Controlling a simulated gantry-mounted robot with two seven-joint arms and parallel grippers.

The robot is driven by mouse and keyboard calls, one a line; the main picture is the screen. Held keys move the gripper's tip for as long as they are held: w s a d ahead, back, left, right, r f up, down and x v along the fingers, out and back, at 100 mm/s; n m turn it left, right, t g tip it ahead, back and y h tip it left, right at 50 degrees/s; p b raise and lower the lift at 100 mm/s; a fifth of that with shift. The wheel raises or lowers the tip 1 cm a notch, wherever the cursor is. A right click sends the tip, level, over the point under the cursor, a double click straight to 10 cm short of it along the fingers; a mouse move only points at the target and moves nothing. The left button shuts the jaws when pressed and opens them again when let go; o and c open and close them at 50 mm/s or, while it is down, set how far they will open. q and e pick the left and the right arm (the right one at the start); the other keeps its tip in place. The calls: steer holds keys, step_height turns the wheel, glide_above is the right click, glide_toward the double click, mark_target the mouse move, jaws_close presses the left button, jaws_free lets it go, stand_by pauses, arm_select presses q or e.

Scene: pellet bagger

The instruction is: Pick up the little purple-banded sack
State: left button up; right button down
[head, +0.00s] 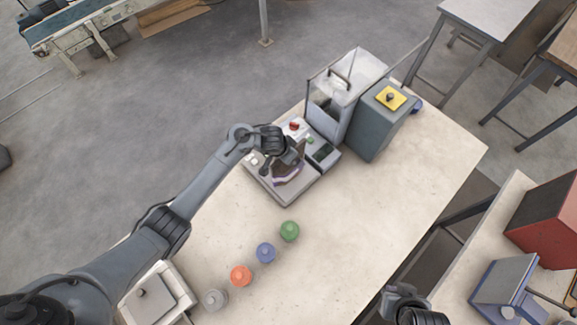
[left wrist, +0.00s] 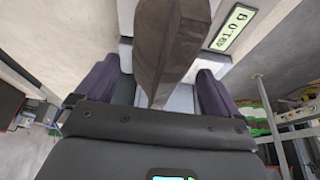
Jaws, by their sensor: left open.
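The little sack (head: 294,165) is dark brown with a purple band (head: 287,181) near its lower part. It sits on the plate of a grey scale (head: 306,188) in the head view. My left gripper (head: 284,161) is at the sack's upper part and hides some of it. In the left wrist view the sack's brown upper part (left wrist: 168,45) stands between the two spread dark fingers (left wrist: 157,90), with a gap on each side; its band is not visible there. My right gripper (head: 402,301) is at the bottom edge, away from the sack; its jaws are unclear.
A clear-walled machine (head: 340,95) and a grey box with a yellow panel (head: 380,120) stand just behind the scale. Green (head: 289,231), blue (head: 265,252), orange (head: 241,275) and grey (head: 214,299) round pieces line the table's front. The table's right part is clear.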

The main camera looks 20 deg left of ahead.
arm_select(q)
steer(key=shift+w+f, duration=0.1)
steer(key=shift+f, duration=0.2)
steer(key=c, duration=1.6)
steer(key=shift+r, duration=0.1)
